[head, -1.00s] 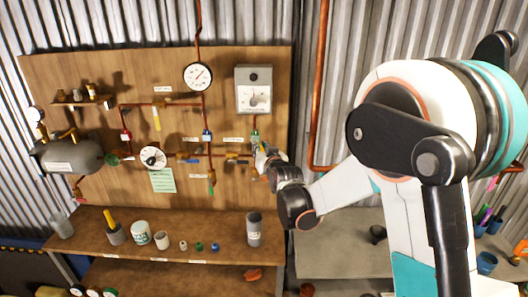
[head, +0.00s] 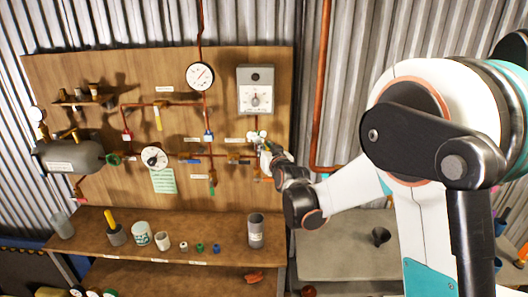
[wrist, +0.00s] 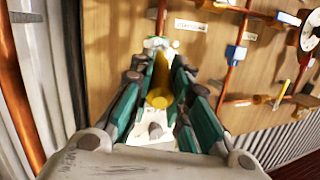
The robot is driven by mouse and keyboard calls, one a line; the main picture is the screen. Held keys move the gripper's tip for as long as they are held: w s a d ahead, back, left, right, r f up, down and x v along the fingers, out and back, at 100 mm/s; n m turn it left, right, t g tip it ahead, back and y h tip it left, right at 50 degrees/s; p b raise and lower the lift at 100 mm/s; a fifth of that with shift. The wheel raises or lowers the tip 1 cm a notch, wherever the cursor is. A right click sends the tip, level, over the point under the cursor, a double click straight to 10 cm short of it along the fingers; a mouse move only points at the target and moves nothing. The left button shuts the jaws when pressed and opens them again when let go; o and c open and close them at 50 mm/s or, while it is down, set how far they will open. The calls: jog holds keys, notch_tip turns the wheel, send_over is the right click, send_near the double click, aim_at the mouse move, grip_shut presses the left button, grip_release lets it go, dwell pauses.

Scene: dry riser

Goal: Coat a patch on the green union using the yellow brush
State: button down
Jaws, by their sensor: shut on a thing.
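The yellow brush (wrist: 159,88) is between the fingers of my gripper (wrist: 157,100) in the wrist view, its handle pointing at the board. The gripper is shut on it. The green union (wrist: 157,43) is beyond the brush tip, on a vertical copper pipe, and looks pale and whitish-green. It also shows in the head view (head: 256,136), just above my gripper (head: 264,157). The tip overlaps the union in the wrist view. I cannot tell if they touch, and the bristles are not clear.
The wooden board (head: 60,85) carries copper pipes, a round gauge (head: 200,77), a grey box with a dial (head: 256,90) and a grey tank (head: 70,156). Below, the bench (head: 185,230) holds several cups and small pots. A thick copper pipe (head: 320,90) stands right of the board.

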jog(key=shift+d, duration=0.4)
jog(key=shift+a, duration=0.95)
jog(key=s+b, duration=0.1)
jog(key=s, duration=0.5)
jog(key=shift+b, duration=0.35)
